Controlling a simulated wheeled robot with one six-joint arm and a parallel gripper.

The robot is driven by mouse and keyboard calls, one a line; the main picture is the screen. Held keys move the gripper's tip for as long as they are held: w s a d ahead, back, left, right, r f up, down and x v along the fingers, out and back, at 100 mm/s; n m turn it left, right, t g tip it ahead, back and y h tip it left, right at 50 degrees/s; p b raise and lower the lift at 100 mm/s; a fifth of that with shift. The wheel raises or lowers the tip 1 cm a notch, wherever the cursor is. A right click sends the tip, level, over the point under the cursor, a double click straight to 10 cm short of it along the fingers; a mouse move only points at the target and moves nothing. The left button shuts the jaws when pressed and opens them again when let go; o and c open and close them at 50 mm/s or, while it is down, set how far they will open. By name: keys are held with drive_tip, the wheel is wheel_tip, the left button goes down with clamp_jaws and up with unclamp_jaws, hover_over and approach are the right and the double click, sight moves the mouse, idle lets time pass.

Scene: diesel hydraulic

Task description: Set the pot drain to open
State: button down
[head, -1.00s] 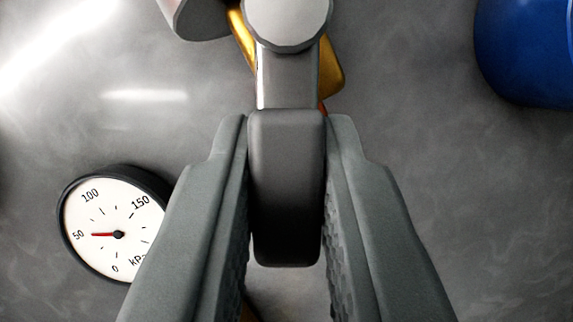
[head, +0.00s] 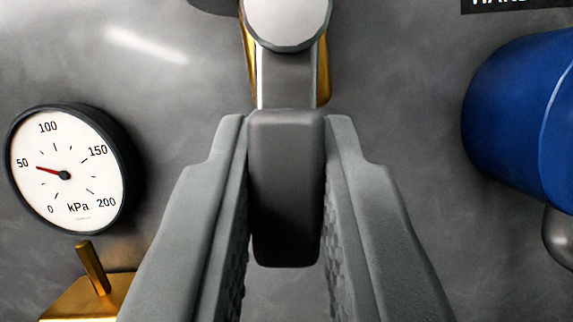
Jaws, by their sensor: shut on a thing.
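My gripper (head: 286,125) fills the lower middle of the head view, one finger on each side of a dark grey lever handle (head: 286,190). The fingers are shut on this handle near their tips. The handle hangs straight down in the picture from a light grey round hub (head: 287,20) at the top. A brass valve body (head: 323,75) shows behind the handle's neck. No label naming the pot drain is in view, so I cannot tell from the picture which valve this is.
A kPa gauge (head: 70,170) is at the left, its red needle near 50. A brass fitting with a pin (head: 92,270) is below it. A large blue cylinder (head: 520,120) is at the right. Part of a black label (head: 500,5) shows at top right. Grey wall lies behind.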

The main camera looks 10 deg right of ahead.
drive_tip(key=c, duration=1.4)
unclamp_jaws()
drive_tip(key=shift+o, duration=0.2)
drive_tip(key=v, duration=1.7)
drive_tip(key=shift+s+f, duration=0.15)
drive_tip(key=a+r+g, duration=0.1)
drive_tip(key=a+r, duration=0.2)
drive_tip(key=a, duration=1.7)
drive_tip(key=s+a+f+n+g+y, duration=0.1)
drive_tip(key=s+a+f+n+y, duration=0.1)
drive_tip(key=s+a, duration=0.3)
drive_tip(key=s+a+f+n+g+y, duration=0.2)
drive_tip(key=s+a+f+n+y, duration=0.1)
drive_tip(key=a, duration=1.1)
drive_tip(key=shift+s+f+y, duration=0.5)
drive_tip(key=shift+s+y, duration=0.3)
drive_tip(key=shift+s, duration=0.35)
